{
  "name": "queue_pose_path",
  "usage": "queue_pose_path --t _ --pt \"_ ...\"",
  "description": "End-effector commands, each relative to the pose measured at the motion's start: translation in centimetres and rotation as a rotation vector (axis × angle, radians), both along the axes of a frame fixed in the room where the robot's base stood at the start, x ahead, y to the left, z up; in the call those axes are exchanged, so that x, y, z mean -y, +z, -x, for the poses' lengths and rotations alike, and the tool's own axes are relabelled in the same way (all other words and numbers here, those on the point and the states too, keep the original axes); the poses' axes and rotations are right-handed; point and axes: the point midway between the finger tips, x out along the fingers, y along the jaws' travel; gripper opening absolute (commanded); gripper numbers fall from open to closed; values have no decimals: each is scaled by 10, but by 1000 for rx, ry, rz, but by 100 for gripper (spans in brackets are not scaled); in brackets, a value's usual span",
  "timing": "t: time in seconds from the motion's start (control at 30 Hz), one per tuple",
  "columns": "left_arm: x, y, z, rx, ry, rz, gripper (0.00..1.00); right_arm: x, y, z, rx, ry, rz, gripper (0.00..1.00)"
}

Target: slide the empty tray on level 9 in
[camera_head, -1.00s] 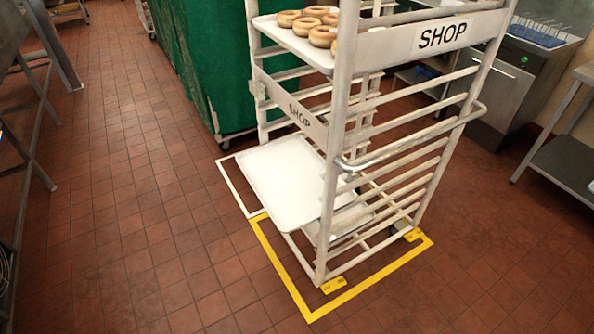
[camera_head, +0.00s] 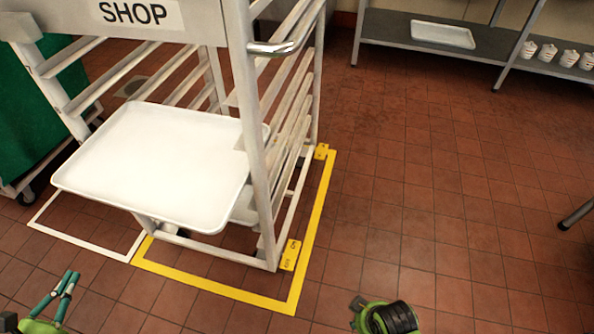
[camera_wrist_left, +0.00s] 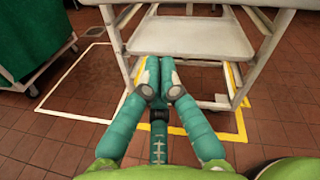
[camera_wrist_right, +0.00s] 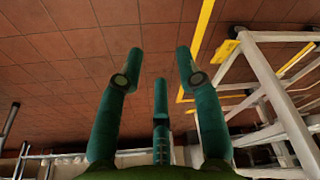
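The empty tray (camera_head: 160,160) is pale and flat and sits low in the white rack (camera_head: 252,130). It juts well out of the rack's near side. In the left wrist view the tray (camera_wrist_left: 200,38) lies ahead of and beyond the fingers. My left gripper (camera_head: 71,274) is in front of the tray's near left side, apart from it. Its fingertips are drawn together with nothing between them. My right gripper (camera_wrist_right: 159,52) has its fingers spread and empty, over floor beside the rack. In the head view only part of its body shows at the bottom edge.
Yellow floor tape (camera_head: 222,292) borders the rack's base, with a white taped outline (camera_head: 85,240) to its left. A green-covered cart (camera_head: 30,130) stands at left. A steel shelf (camera_head: 385,30) with a tray and cups is at back right. Floor on the right is open.

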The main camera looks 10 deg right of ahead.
Motion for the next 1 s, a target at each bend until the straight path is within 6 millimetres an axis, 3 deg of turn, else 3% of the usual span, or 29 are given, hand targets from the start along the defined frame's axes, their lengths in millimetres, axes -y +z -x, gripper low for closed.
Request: queue_pose_path --t 0.03,0.13,0.37,1.0 --pt "7 -6 2 45 -56 -110 0 0 -12 -2 10 -1 0 36" --pt "19 6 5 111 -131 -273 0 0 -6 -3 17 -2 -1 36" --pt "32 19 1 166 -190 -400 0 1 4 -4 21 -3 -1 36" --pt "77 20 -108 165 -186 -394 0 0 6 -4 24 -4 -1 36"
